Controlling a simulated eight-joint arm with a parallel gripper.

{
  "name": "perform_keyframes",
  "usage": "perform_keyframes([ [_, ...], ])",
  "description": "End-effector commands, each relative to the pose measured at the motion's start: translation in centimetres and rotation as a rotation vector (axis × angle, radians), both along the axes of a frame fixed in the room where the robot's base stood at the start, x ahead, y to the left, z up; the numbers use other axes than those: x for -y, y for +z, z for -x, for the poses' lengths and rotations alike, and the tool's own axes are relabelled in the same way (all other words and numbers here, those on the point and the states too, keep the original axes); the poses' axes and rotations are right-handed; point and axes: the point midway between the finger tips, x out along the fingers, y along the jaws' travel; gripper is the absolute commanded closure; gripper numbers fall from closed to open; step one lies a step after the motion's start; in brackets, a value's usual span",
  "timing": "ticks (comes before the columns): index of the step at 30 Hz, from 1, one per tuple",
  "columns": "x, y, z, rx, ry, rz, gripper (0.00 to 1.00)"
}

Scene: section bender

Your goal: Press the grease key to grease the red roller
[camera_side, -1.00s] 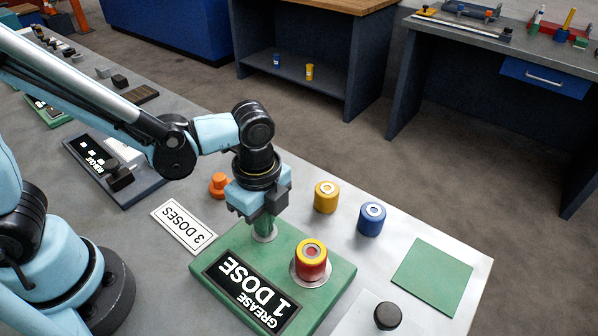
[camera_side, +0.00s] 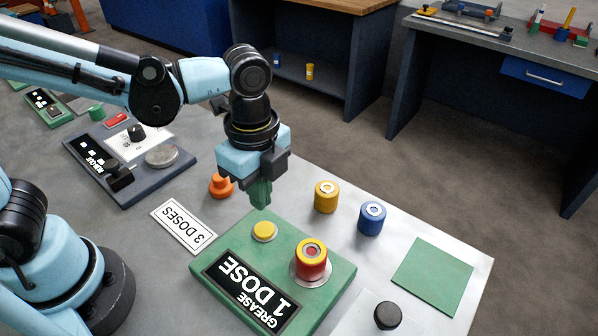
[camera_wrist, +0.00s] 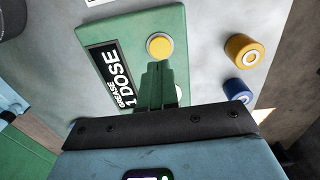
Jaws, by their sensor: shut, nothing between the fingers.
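The grease key is a round yellow button (camera_side: 264,231) on a green base (camera_side: 335,305) labelled "GREASE 1 DOSE". It also shows in the wrist view (camera_wrist: 159,46), just beyond my fingertips. The red roller (camera_side: 312,267), with a yellow ring on top, stands upright on a round metal seat on the same base. In the wrist view my gripper hides most or all of it. My gripper (camera_side: 261,203) has its green fingers shut and empty, pointing down. It is raised above the button, clear of it.
A "3 DOSES" card (camera_side: 184,226) lies left of the base. An orange knob (camera_side: 221,185) stands behind it. A yellow roller (camera_side: 326,197) and a blue roller (camera_side: 371,218) stand at the back right. A green pad (camera_side: 432,276) and black knob (camera_side: 387,316) are at right.

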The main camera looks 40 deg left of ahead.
Motion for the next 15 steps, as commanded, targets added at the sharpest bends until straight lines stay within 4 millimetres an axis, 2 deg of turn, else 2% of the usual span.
perform_keyframes([
  [9, 0.0, 4.6, 0.1, -0.001, 0.000, 0.000, 1.00],
  [15, 0.0, 6.4, 0.0, -0.001, 0.000, 0.000, 1.00],
])
